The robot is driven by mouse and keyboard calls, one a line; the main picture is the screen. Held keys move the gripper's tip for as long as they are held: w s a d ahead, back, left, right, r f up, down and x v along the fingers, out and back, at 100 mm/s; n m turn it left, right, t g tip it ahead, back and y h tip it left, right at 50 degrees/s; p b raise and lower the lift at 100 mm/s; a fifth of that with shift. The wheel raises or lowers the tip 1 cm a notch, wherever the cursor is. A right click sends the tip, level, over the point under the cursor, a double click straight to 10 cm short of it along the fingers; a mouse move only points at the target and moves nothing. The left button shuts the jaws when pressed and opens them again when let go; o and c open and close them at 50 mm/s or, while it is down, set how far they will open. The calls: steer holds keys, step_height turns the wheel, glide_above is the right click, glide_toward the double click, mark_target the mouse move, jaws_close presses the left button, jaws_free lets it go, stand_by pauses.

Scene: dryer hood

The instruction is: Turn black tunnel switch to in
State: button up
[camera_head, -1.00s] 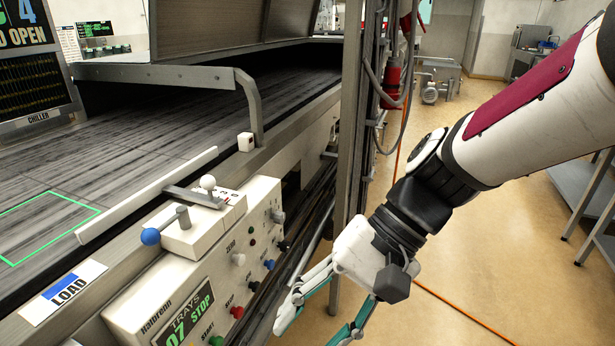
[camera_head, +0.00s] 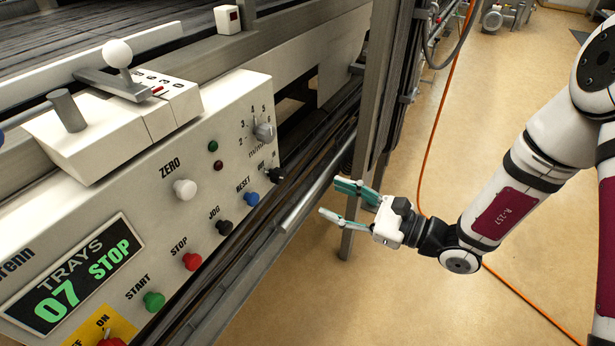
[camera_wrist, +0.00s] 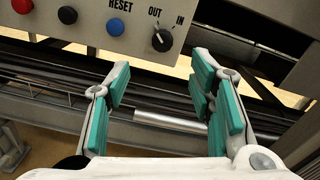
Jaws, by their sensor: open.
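The black tunnel switch (camera_wrist: 162,39) is a round knob on the control panel in the wrist view, under the labels OUT and IN. Its white mark seems to point up toward OUT, but it is small. In the head view the switch (camera_head: 275,173) sits at the panel's right edge, seen at a slant. My gripper (camera_head: 341,201) is open and empty, to the right of the switch and apart from it, with its teal-padded fingers pointing left toward the panel. In the wrist view the open fingers of my gripper (camera_wrist: 160,78) are below the switch, with nothing between them.
Beside the switch are the blue RESET button (camera_head: 251,199), the black JOG button (camera_head: 224,227) and a grey speed dial (camera_head: 265,131). A metal post (camera_head: 385,90) stands behind my gripper. A rail (camera_head: 318,180) runs below the panel. An orange cable (camera_head: 436,130) lies on the floor.

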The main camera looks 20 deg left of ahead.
mark_target(283, 177)
steer(key=a+b, duration=0.1)
steer(key=a, duration=0.3)
steer(key=w+a+b, duration=0.1)
steer(key=a, duration=0.4)
steer(key=a+b, duration=0.1)
steer(key=a, duration=0.3)
steer(key=shift+w+a+f, duration=0.1)
steer(key=shift+w+a, duration=0.1)
steer(key=shift+a, duration=0.05)
steer(key=c, duration=1.2)
